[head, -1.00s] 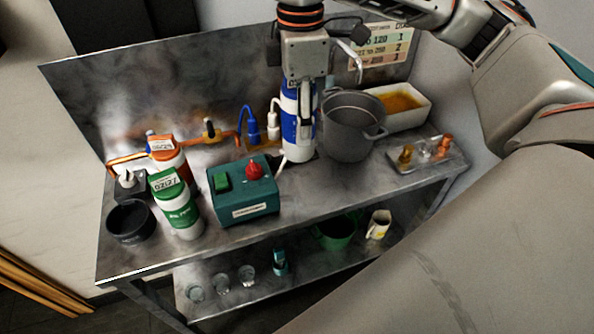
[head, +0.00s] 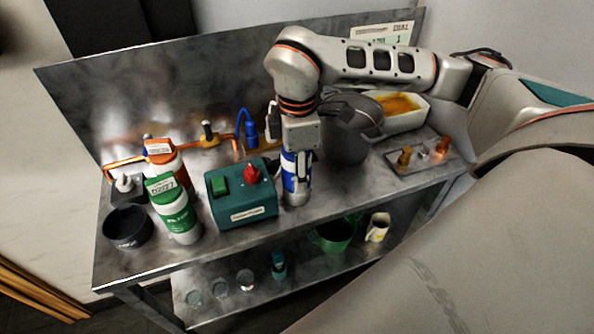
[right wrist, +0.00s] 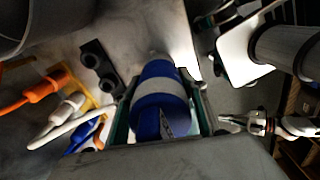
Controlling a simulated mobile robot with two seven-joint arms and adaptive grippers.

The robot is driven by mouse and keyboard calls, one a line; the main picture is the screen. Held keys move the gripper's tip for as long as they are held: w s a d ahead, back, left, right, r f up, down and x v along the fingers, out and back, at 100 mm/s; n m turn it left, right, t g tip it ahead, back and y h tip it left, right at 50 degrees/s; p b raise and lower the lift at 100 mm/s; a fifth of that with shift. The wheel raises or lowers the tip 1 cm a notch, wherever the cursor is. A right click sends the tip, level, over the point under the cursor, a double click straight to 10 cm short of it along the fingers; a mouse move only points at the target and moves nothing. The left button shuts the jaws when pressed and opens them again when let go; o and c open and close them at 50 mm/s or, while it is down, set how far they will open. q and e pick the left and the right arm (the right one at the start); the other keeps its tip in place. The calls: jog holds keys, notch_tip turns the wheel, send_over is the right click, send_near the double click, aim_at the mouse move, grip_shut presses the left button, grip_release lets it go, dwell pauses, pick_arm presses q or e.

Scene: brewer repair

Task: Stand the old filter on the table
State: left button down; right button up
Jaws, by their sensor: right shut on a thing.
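The old filter, a blue and white cylinder (head: 289,178), is in my right gripper (head: 300,188). In the head view it is upright, just right of the teal box, near the table's (head: 345,190) front edge. Its lower end is at or just above the table top; I cannot tell whether it touches. In the right wrist view the filter (right wrist: 160,92) sits between the two fingers, with its blue end towards the camera. My left gripper is not in view.
The teal box (head: 241,205) with a red knob is close on the left. Behind are a grey pot (head: 348,148), partly hidden by my arm, and a white tray (head: 412,116). A green-labelled bottle (head: 176,212) and black bowl (head: 127,228) stand left. Bare table lies to the right.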

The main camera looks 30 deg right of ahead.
jog(key=shift+f, duration=0.1)
jog(key=o, duration=1.1)
jog(key=shift+r, duration=0.45)
notch_tip(320, 180, up, 10)
jog(key=shift+r, duration=0.75)
